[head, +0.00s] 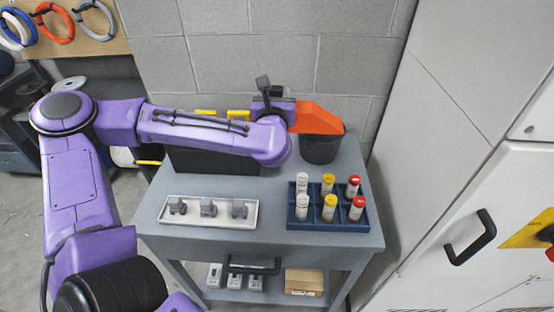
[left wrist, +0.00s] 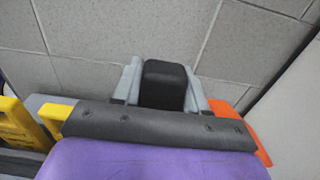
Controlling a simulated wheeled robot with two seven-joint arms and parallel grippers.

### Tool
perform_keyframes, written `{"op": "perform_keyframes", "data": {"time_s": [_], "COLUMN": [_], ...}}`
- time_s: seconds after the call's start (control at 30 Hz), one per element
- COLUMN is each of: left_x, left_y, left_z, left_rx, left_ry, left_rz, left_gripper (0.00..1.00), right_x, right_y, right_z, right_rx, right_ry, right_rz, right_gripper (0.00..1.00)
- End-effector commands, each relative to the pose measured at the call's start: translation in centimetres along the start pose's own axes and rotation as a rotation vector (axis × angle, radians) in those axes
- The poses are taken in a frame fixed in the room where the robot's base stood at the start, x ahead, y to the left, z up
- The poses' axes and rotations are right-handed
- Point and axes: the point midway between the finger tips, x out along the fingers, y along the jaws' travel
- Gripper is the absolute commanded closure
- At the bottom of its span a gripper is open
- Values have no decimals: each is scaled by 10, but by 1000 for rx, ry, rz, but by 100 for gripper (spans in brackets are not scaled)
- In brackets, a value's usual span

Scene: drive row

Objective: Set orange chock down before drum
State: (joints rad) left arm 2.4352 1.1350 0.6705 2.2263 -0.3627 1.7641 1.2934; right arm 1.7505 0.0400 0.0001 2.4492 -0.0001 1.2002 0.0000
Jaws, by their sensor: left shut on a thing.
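The orange chock (head: 317,118) is a wedge-shaped block, held in the air over the back right of the grey cart. My left gripper (head: 288,108) is shut on the chock's left end; its fingertips are mostly hidden. The chock's edges also show in the left wrist view (left wrist: 262,150), partly hidden behind my purple wrist. I see no drum that I can make out in either view. My right gripper is not in view.
Below the chock, a dark bucket (head: 320,149) stands on the grey cart (head: 272,195). A blue rack (head: 331,226) of capped tubes and a white tray (head: 208,221) with grey parts lie in front. A white cabinet (head: 474,170) stands right; a block wall (head: 270,45) is behind.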

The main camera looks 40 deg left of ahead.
Motion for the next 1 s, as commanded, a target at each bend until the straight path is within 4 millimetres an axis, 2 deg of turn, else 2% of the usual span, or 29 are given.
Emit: {"op": "perform_keyframes", "data": {"time_s": [0.07, 0.23, 0.5, 0.6, 0.77, 1.0], "left_x": [-4, -11, 0, 1, 2, 2], "left_y": [1, 2, -4, -4, -4, -3], "left_z": [-4, -46, -109, -126, -140, -177], "left_rx": [-3, -3, 3, 2, 1, 2], "left_ry": [-4, -5, 1, 2, 2, 2], "left_rz": [-2, -8, -8, -7, -5, -3], "left_gripper": [100, 100, 100, 100, 100, 100], "right_x": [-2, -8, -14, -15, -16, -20], "right_y": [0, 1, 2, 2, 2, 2], "right_z": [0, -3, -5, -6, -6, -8], "right_rx": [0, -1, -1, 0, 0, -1], "right_ry": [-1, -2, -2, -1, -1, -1], "right_rz": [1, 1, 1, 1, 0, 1], "right_gripper": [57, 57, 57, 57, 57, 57]}}
